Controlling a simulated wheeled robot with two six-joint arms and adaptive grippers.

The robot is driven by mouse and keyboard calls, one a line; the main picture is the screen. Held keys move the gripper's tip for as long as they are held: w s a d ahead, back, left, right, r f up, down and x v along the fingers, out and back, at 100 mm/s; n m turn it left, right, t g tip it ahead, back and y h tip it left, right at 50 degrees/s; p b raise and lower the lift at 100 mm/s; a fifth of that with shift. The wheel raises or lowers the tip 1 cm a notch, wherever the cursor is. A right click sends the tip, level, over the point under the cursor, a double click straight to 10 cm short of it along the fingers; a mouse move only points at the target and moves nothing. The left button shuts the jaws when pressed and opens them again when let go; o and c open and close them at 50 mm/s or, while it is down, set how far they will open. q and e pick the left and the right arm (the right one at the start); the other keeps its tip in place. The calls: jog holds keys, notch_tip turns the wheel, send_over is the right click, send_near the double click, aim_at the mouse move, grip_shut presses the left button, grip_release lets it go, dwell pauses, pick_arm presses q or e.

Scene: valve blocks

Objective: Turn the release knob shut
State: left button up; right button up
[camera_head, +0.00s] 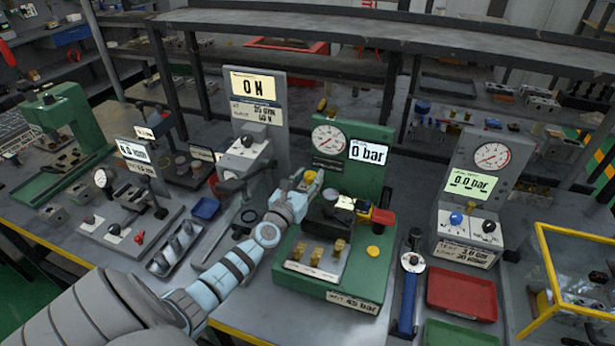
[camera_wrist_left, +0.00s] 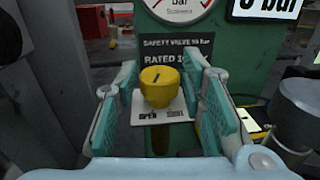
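The yellow release knob (camera_wrist_left: 160,86) sits on a green test stand (camera_head: 362,158), above a small plate (camera_wrist_left: 158,110) lettered OPEN and SHUT. A dark line shows on the knob's top; which word it points at is unclear. My left gripper (camera_wrist_left: 163,102) is open, with one teal-padded finger on each side of the knob. Gaps show between the pads and the knob. In the head view my left gripper (camera_head: 299,190) reaches the stand's left side, and the knob (camera_head: 309,177) shows just beyond the fingers. My right gripper is not in view.
The stand carries a round gauge (camera_head: 329,139) and a display (camera_head: 368,152) reading 0 bar. A dark cylindrical part (camera_wrist_left: 285,112) stands close right of my gripper. A grey press (camera_head: 250,150) is to the left. A blue-handled tool (camera_head: 408,300) and red tray (camera_head: 462,293) lie right.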

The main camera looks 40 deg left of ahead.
pick_arm(q)
jog(key=shift+o, duration=0.7)
jog(key=shift+w+f, duration=0.1)
jog(key=shift+w, duration=0.1)
jog(key=shift+s, duration=0.1)
